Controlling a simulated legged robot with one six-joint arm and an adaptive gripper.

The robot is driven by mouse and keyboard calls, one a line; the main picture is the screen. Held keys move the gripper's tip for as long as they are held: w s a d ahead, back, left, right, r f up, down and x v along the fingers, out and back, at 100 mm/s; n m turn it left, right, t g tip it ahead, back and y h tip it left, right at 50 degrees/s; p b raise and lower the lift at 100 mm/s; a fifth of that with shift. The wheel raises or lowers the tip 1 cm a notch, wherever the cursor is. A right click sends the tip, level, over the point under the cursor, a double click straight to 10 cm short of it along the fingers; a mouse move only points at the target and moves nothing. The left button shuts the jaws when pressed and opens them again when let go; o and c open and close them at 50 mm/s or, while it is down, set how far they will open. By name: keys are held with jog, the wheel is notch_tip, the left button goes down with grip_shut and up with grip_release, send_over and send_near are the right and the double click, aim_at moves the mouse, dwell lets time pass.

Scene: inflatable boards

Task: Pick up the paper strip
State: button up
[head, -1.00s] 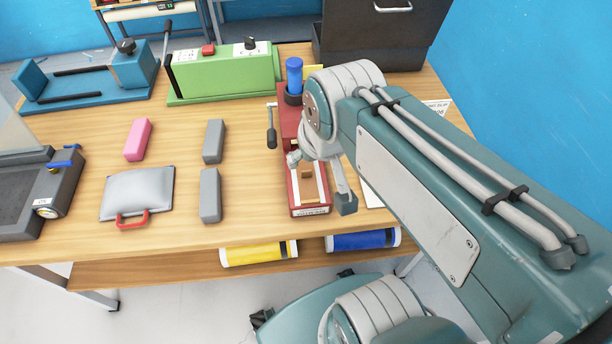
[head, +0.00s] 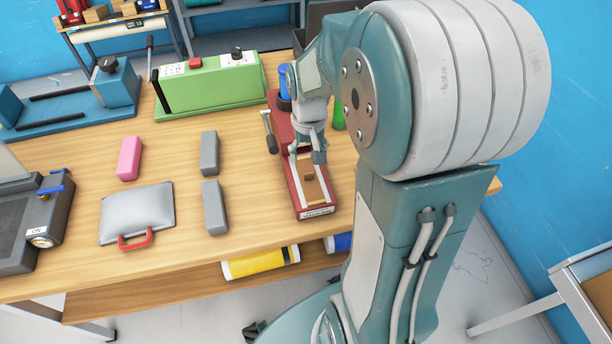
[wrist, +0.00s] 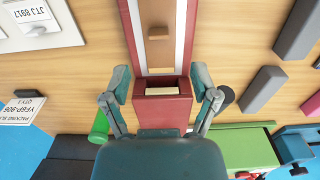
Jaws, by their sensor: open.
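A long red tool (head: 294,187) lies on the table, with a tray holding a brown bed edged in white. In the wrist view its red block (wrist: 178,112) has a small cream piece (wrist: 160,91) in its top opening. Pale strips (wrist: 181,38) run along both sides of the brown bed. I cannot tell which of these pale pieces is the paper strip. My gripper (head: 307,155) is over the red tool, pointing down. In the wrist view my gripper (wrist: 162,94) is open, fingers apart on either side of the red block, with nothing between the tips that I can see held.
A green machine (head: 215,82) stands behind left. Grey blocks (head: 214,207), a pink block (head: 129,158) and a grey case (head: 137,208) lie to the left. A green object (head: 338,112) is close right of my gripper. A label card (wrist: 17,113) lies beside the tool.

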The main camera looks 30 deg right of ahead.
aim_at(309, 174)
notch_tip(309, 174, down, 8)
jog(key=shift+r, duration=0.1)
jog(key=c, duration=0.9)
